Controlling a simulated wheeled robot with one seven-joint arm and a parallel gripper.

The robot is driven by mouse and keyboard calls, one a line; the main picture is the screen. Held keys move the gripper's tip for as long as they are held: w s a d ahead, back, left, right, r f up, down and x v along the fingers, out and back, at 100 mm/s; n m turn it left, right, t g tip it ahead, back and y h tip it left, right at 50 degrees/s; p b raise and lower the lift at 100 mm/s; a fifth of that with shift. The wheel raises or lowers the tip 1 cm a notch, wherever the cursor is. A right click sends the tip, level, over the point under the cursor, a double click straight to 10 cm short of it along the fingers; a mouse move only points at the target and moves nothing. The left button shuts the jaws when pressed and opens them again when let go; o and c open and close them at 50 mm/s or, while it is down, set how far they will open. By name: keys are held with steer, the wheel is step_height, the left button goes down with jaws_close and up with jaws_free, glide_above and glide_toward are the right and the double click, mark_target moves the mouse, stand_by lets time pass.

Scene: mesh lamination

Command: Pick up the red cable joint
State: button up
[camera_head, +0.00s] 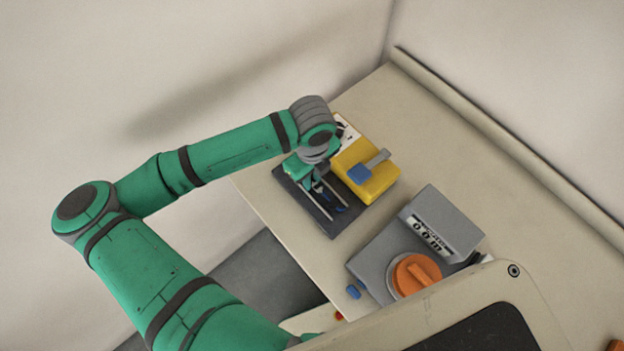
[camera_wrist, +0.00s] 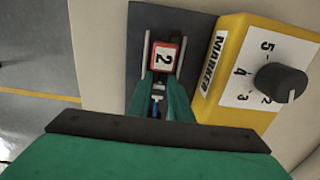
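In the wrist view a small red-rimmed block (camera_wrist: 163,57) with a white face marked "2" shows between my fingers, over a dark grey mat. I take it as the red cable joint. My gripper (camera_wrist: 164,45) has its two thin grey fingers apart, one on each side of the block; I see no clear grip on it. In the head view my gripper (camera_head: 323,196) points down over the dark mat (camera_head: 329,227), and the block is not clearly visible there. A small blue part (camera_wrist: 157,88) lies nearer my green gripper body.
A yellow marker box (camera_head: 377,184) with a dial stands just right of the mat. A grey device (camera_head: 438,218) with an orange knob (camera_head: 415,274) sits further right. A small blue piece (camera_head: 353,292) and a red piece (camera_head: 339,316) lie near the table's front edge.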

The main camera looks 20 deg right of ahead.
jaws_close()
